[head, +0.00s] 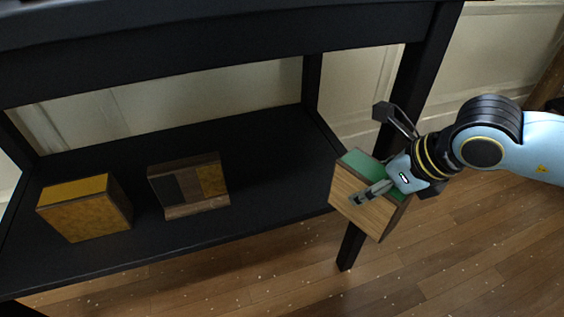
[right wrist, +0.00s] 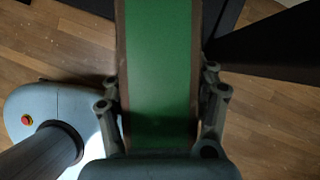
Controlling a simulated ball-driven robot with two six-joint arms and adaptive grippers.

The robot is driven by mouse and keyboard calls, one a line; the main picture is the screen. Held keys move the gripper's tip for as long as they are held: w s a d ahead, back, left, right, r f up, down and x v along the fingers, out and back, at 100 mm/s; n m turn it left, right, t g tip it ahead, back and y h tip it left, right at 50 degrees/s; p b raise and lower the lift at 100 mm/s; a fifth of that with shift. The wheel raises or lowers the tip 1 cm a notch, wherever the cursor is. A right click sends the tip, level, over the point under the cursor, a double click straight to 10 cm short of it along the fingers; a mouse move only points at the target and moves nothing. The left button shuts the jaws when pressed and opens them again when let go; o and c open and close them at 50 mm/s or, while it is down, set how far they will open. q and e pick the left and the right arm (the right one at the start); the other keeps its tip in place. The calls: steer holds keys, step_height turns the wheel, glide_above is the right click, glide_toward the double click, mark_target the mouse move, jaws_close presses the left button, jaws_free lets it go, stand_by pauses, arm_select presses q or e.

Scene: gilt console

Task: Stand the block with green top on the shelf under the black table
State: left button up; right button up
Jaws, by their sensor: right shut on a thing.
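The block with green top (head: 350,199) has wooden sides and is tilted in the head view, beside the right end of the black table (head: 190,75). My right gripper (head: 377,165) is shut on this block, with one finger across its front side. In the right wrist view the block's green top (right wrist: 158,70) stands between the two fingers. The shelf (head: 262,165) under the black table is black and lies to the left of the block. My left gripper is not in view.
On the shelf stand a yellow-topped block (head: 85,210) at the left and a brown block with dark and yellow patches (head: 188,185) near the middle. The shelf's right part is bare. A black table leg (head: 350,246) is close to the held block.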

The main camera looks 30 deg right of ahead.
mark_target(342, 168)
steer(key=w+b, duration=0.1)
steer(key=w, duration=0.1)
steer(key=w+b, duration=0.1)
steer(key=w, duration=0.1)
steer(key=w+a+b, duration=0.1)
steer(key=w, duration=0.1)
steer(key=shift+w+a+f, duration=0.1)
steer(key=shift+w+f, duration=0.05)
steer(key=shift+w, duration=0.1)
steer(key=w+f+b, duration=0.1)
steer(key=w+b, duration=0.1)
steer(key=w, duration=0.1)
steer(key=w+a+f+b, duration=0.1)
steer(key=w, duration=0.3)
steer(key=w+a+f+b, duration=0.1)
steer(key=w+b, duration=0.1)
steer(key=w, duration=0.2)
steer(key=shift+w+f+b, duration=0.1)
steer(key=shift+w+b, duration=0.05)
steer(key=shift+b, duration=0.2)
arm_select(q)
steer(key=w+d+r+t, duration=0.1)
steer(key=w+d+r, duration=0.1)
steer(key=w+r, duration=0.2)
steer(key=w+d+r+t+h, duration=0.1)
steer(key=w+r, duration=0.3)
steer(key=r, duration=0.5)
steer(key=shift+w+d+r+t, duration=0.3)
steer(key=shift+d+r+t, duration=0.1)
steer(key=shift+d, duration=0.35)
